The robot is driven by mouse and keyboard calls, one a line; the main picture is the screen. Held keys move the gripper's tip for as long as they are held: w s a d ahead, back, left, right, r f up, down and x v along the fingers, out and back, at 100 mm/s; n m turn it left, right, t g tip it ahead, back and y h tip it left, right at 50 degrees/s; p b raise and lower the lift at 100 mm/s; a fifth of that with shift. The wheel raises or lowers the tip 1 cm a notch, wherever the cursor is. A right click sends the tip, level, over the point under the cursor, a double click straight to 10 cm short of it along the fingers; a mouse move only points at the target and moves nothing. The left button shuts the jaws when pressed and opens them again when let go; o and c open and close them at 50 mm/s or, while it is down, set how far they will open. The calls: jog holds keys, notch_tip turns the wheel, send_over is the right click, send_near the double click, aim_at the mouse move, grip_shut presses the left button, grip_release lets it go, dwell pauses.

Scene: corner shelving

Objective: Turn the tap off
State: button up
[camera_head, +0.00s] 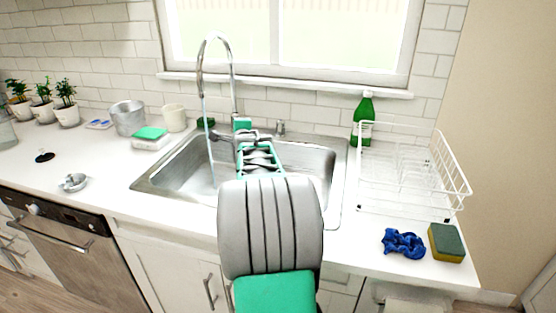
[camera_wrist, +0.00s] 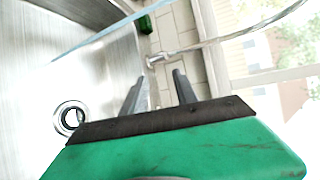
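The tap (camera_head: 231,75) is a tall chrome gooseneck at the back of the sink. A thin bluish stream of water (camera_head: 208,150) falls from its spout into the basin. My gripper (camera_head: 238,137) is over the sink, close to the tap's base, which it partly hides in the head view. In the wrist view the tap (camera_wrist: 230,38) runs across the top, with a chrome fitting (camera_wrist: 158,58) just beyond my fingertips. My gripper (camera_wrist: 160,82) is open there, with nothing between its fingers. I cannot tell whether it touches the tap.
The steel sink (camera_head: 175,167) lies under my arm; its drain (camera_wrist: 70,117) shows in the wrist view. A white dish rack (camera_head: 455,175) and green bottle (camera_head: 363,118) stand right. A blue cloth (camera_head: 403,243) and sponge (camera_head: 446,242) lie in front. The window (camera_head: 290,35) is behind.

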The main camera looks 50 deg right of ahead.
aim_at(279, 127)
jog(key=s+d+f+m+h+b, duration=0.2)
jog(key=s+d+f+m, duration=0.15)
jog(key=d, duration=0.35)
jog(key=s+d+f+m+h+b, duration=0.2)
jog(key=s+d+f+m, duration=0.15)
jog(key=d, duration=0.35)
jog(key=x, duration=0.3)
jog(key=r+x, duration=0.1)
jog(key=x, duration=0.1)
jog(key=p+x, duration=0.1)
jog(key=x, duration=0.2)
jog(key=shift+w+d+r, duration=0.1)
jog(key=shift+w+r, duration=0.05)
jog(key=shift+w, duration=0.2)
jog(key=shift+c, duration=0.4)
grip_shut()
